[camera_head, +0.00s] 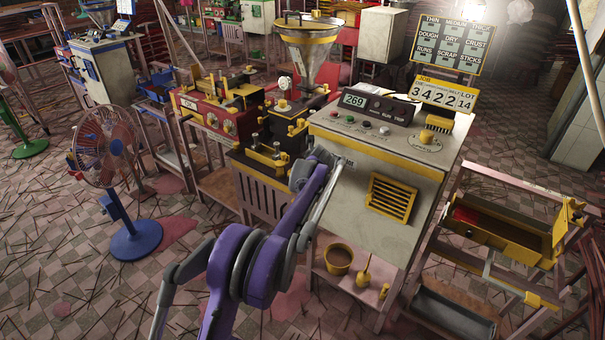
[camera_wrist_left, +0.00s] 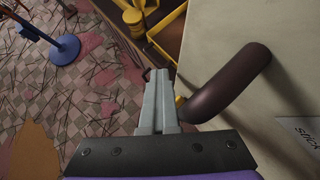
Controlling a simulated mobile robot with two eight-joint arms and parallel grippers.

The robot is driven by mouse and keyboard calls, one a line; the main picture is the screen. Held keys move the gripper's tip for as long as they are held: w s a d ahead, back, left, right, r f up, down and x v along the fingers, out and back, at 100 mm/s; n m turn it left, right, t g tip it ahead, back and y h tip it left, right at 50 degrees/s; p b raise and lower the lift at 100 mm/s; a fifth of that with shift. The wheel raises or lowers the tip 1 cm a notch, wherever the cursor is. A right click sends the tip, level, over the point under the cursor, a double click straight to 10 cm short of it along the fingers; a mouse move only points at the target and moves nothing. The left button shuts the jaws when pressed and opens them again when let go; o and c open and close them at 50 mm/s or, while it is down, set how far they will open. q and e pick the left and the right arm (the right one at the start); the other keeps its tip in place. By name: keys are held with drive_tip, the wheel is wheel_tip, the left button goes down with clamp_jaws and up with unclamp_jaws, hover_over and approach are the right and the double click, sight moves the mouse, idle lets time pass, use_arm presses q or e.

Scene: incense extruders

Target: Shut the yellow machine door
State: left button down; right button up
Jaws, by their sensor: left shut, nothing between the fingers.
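The yellow-trimmed machine (camera_head: 370,165) stands right of centre in the head view. Its pale front panel (camera_head: 350,215) carries a yellow vent grille (camera_head: 393,198). I cannot tell for certain whether this panel stands ajar. My purple left arm reaches the panel's upper left edge, covering part of it. In the left wrist view my left gripper (camera_wrist_left: 160,75) is shut and empty, its grey fingers pressed together. It is left of a dark brown curved handle (camera_wrist_left: 232,85) on a pale surface (camera_wrist_left: 285,65); whether they touch is unclear. My right gripper is not in view.
A blue-based fan (camera_head: 135,240) stands on the littered floor at left. A red machine (camera_head: 215,115) and a metal hopper (camera_head: 308,50) are behind my arm. A pot (camera_head: 338,260) sits on a low shelf below the panel. A yellow drawer frame (camera_head: 500,230) stands at right.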

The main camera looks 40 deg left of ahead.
use_arm(q)
drive_tip(key=v, duration=1.1)
drive_tip(key=shift+p, duration=0.35)
